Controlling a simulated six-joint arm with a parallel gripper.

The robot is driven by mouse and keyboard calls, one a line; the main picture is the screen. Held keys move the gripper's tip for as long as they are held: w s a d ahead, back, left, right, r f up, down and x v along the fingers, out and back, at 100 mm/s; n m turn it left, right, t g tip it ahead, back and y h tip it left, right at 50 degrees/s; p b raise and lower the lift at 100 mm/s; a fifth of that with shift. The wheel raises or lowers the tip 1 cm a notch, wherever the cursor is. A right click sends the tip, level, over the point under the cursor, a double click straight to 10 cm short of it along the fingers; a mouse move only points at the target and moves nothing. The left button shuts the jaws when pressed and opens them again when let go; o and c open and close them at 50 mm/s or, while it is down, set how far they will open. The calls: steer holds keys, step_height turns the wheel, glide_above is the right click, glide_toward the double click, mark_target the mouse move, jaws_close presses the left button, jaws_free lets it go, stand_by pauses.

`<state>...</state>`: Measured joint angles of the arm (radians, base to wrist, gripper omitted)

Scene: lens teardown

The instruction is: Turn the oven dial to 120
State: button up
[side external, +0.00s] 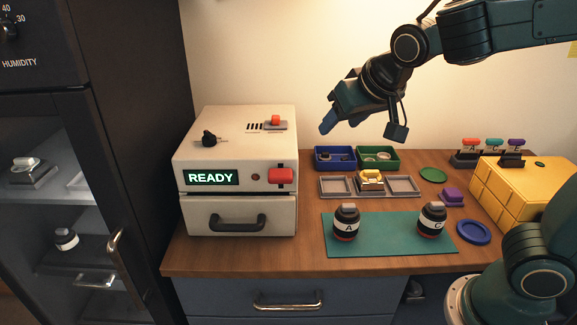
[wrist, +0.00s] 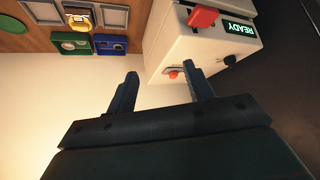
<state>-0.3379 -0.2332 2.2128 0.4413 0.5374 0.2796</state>
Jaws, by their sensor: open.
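The white oven (side external: 235,150) stands at the left of the wooden bench, with a lit display reading READY (side external: 211,177). A black dial (side external: 209,138) sits on its top; it also shows in the wrist view (wrist: 230,60). The number it points to is too small to read. My gripper (side external: 341,127) is open and empty, in the air to the right of and above the oven. In the wrist view my gripper (wrist: 160,82) shows two spread fingers with nothing between them. It is apart from the dial.
A dark cabinet (side external: 150,130) rises at the left. Lenses A (side external: 346,222) and C (side external: 432,218) stand on a green mat (side external: 385,245). Trays and a yellow case (side external: 515,190) are to the right.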

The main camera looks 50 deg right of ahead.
stand_by(0.5)
steer(key=m+t+y, duration=0.2)
steer(key=m+y, duration=0.5)
steer(key=m, duration=0.9)
glide_toward(212, 136)
steer(key=s+d, duration=0.1)
steer(key=s, duration=0.1)
steer(key=s+d+f, duration=0.1)
steer(key=s, duration=0.1)
steer(key=s+d+f, duration=0.1)
steer(key=s, duration=0.1)
steer(key=shift+d, duration=0.2)
steer(key=m, duration=0.1)
steer(key=w+m+y, duration=0.1)
steer(key=m, duration=0.1)
steer(key=w+m, duration=0.1)
steer(key=shift+d+r+m+y, duration=0.1)
steer(key=shift+d+m+y, duration=0.2)
steer(key=shift+y, duration=0.1)
steer(key=m, duration=0.1)
steer(key=w+m+t+y, duration=0.1)
steer(key=m, duration=0.1)
steer(key=d+r+m, duration=0.1)
steer(key=shift+w+m+y, duration=0.3)
steer(key=shift+f, duration=0.1)
steer(key=x, duration=1.3)
steer(key=shift+w+a, duration=0.2)
steer(key=shift+w, duration=0.15)
steer(key=shift+c, duration=0.2)
